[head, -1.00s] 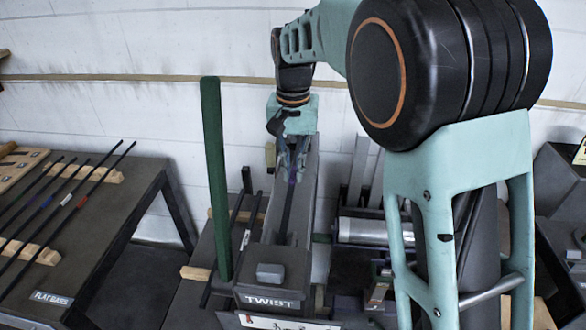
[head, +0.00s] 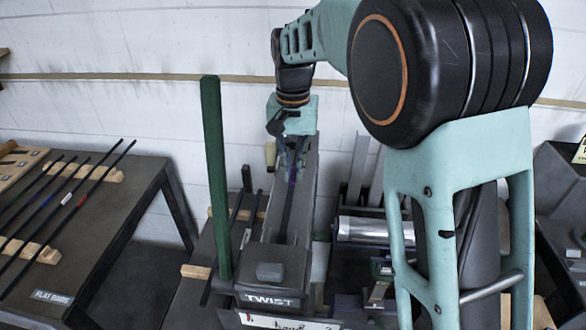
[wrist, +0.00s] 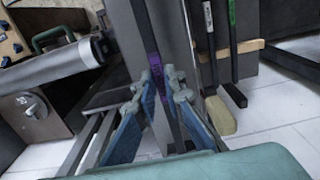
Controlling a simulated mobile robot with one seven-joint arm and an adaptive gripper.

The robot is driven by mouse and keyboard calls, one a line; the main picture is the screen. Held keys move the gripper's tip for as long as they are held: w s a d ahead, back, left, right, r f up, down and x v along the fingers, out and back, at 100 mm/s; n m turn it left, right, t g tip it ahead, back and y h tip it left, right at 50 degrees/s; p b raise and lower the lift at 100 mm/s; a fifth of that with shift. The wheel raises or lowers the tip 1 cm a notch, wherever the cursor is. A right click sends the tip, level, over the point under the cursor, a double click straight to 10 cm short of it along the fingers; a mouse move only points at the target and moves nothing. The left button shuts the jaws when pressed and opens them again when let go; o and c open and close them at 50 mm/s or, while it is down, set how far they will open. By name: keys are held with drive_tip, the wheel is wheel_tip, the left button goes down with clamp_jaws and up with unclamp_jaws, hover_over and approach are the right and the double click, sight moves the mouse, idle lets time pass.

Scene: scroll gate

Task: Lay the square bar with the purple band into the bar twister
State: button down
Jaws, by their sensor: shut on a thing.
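The bar twister (head: 272,257), a grey machine marked TWIST, stands in the middle of the head view with a long bed running away from me. My gripper (head: 292,158) is over the far part of this bed. It is shut on the dark square bar (head: 286,215), which points along the bed toward the near housing. In the wrist view my gripper's fingertips (wrist: 160,82) pinch the bar at its purple band (wrist: 154,66). I cannot tell whether the bar rests in the twister or hangs just above it.
A green upright lever (head: 215,180) stands left of the bed. Other bars (wrist: 222,50) lie on wooden supports beside the twister. A FLAT BARS table (head: 130,185) with several bars stands left. A metal roller (head: 362,230) is close on the right.

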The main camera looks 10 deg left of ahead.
drive_tip(key=c, duration=1.9)
unclamp_jaws()
drive_tip(key=shift+f, duration=0.1)
drive_tip(key=shift+c, duration=0.2)
drive_tip(key=shift+f, duration=0.1)
wheel_tip(320, 180, up, 12)
